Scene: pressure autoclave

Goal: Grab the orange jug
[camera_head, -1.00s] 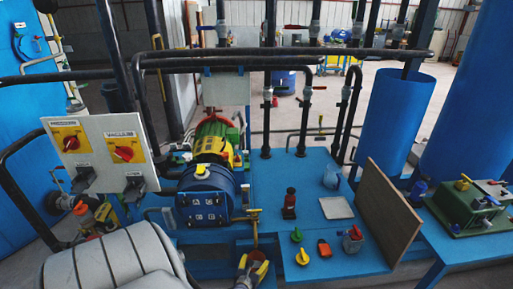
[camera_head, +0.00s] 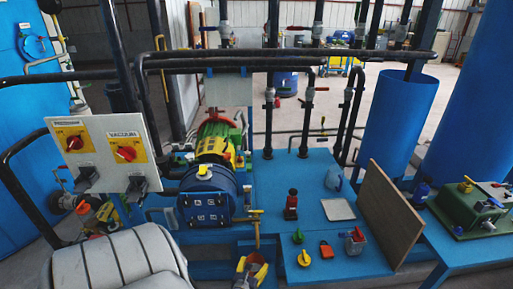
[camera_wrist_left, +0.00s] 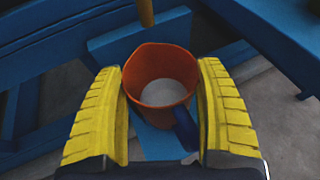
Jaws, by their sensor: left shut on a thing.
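The orange jug (camera_wrist_left: 150,60) is upright in the left wrist view, seen from above into its open top. Its inside bottom is pale grey, and a dark blue handle (camera_wrist_left: 186,128) points down toward my wrist. My left gripper (camera_head: 250,266) has one yellow finger on each side of the jug and is shut on it. In the head view only a little of the jug (camera_head: 255,259) shows, at the bottom edge, low beside the blue platform. My right gripper is not in view.
The blue platform (camera_head: 330,252) rises behind the jug, with a yellow-topped post (camera_head: 256,230) near it.

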